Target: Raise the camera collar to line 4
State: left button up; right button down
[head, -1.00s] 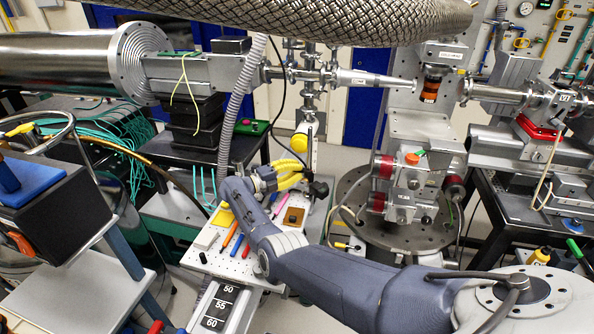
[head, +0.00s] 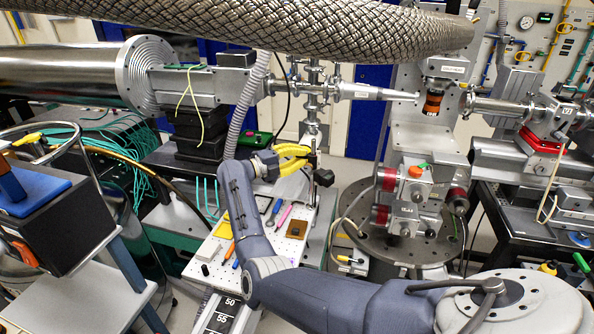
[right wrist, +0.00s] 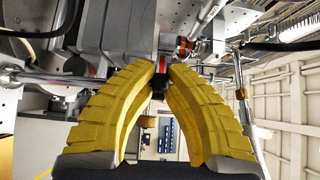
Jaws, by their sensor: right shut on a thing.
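The camera collar is a small dark piece with a black knob (head: 324,178) on the upright post (head: 315,135) behind the white pegboard bench. My right gripper (head: 309,160), with yellow ribbed fingers, reaches it from the left in the head view. Its fingers are shut on the collar, which is mostly hidden by them. In the right wrist view the fingertips (right wrist: 161,73) close around a small dark thing with a red part. The scale lines on the post are too small to read. My left gripper is not in view.
The pegboard bench (head: 212,252) carries pens, a yellow box and a brown block (head: 297,223). A thick braided hose (head: 300,25) crosses above. A motor stage with red ends (head: 415,195) stands right of the post. A grey corrugated hose (head: 245,105) hangs to the left.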

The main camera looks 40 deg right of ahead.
jog(key=shift+r, duration=0.8)
jog(key=shift+d, duration=0.1)
jog(key=c, duration=1.4)
grip_release()
jog(key=shift+f, duration=0.15)
jog(key=shift+f, duration=0.1)
jog(key=w+a, duration=0.1)
jog(key=a, duration=1.1)
jog(key=shift+w, duration=0.2)
